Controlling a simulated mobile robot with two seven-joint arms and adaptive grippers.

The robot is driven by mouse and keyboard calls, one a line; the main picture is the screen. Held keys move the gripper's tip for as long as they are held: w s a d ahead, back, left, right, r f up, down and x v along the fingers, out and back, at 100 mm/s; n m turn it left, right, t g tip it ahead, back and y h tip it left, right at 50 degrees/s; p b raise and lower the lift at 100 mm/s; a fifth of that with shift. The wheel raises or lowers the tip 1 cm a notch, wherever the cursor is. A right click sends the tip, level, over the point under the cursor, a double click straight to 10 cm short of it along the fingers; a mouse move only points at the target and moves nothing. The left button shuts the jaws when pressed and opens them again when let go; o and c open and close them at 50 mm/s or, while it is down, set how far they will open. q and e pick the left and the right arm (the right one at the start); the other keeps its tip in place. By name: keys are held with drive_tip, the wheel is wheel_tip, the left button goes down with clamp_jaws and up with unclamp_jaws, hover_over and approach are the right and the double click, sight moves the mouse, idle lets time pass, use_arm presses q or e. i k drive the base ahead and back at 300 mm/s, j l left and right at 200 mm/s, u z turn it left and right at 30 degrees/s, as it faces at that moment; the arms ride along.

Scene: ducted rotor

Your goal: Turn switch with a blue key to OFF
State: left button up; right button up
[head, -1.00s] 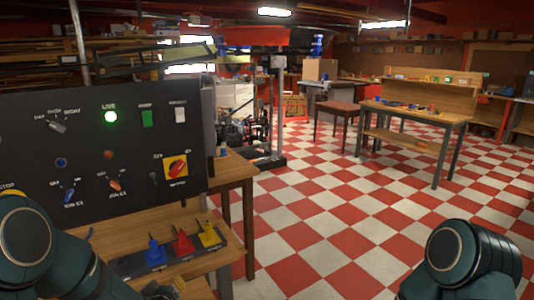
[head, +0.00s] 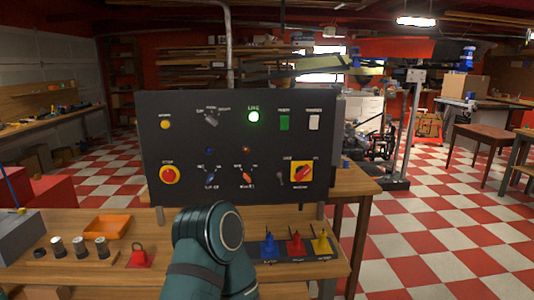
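The black control panel (head: 190,135) stands upright on the wooden bench in the head view. A small switch with a blue handle (head: 210,179) is low on the panel, left of a similar orange-red one (head: 247,177). Labels around it are too small to read, so its setting is unclear. A blue key-like piece (head: 269,246) stands in a dark tray (head: 258,258) on the bench, beside a red one (head: 296,243) and a yellow one (head: 321,241). Part of my arm rises in front of the bench, left of the tray. Neither gripper is in view.
An orange tray (head: 107,227), a red padlock (head: 138,256) and several cylinders lie left on the bench. Open floor lies right.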

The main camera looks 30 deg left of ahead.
sight(210, 176)
drive_tip(key=u, duration=1.3)
